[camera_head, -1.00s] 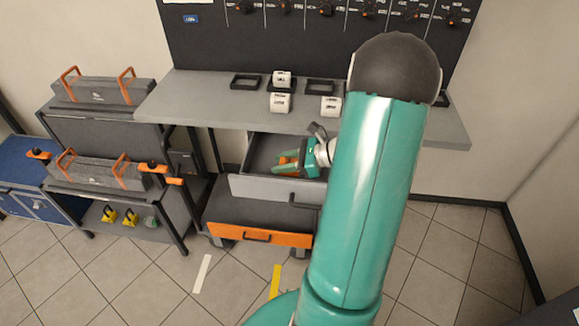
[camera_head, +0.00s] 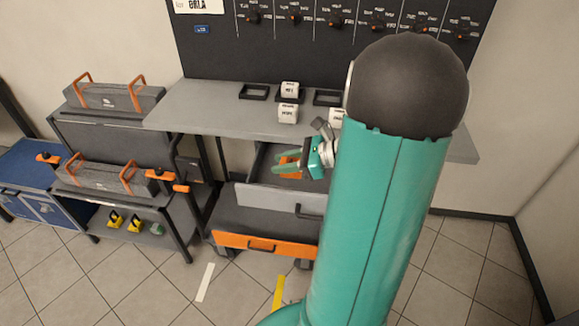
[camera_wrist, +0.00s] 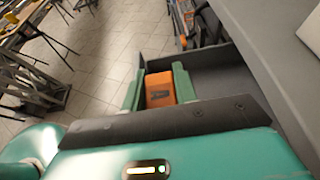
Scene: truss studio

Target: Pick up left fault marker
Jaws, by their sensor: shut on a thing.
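An orange block, which I take to be the left fault marker (camera_wrist: 160,92), sits between the two green fingers of my gripper (camera_wrist: 160,88) in the wrist view. My gripper is shut on it. In the head view my gripper (camera_head: 286,163) is over the open grey drawer (camera_head: 268,196) under the bench, with the orange marker (camera_head: 291,172) partly hidden by the fingers. I cannot tell whether the marker still touches the drawer floor. A second marker is not visible in the drawer.
The grey bench top (camera_head: 210,108) overhangs the drawer and carries white labelled blocks (camera_head: 288,113) and black trays (camera_head: 253,91). An open orange-fronted drawer (camera_head: 264,245) is below. A cart with toolboxes (camera_head: 114,97) stands at left. The front floor is mostly clear.

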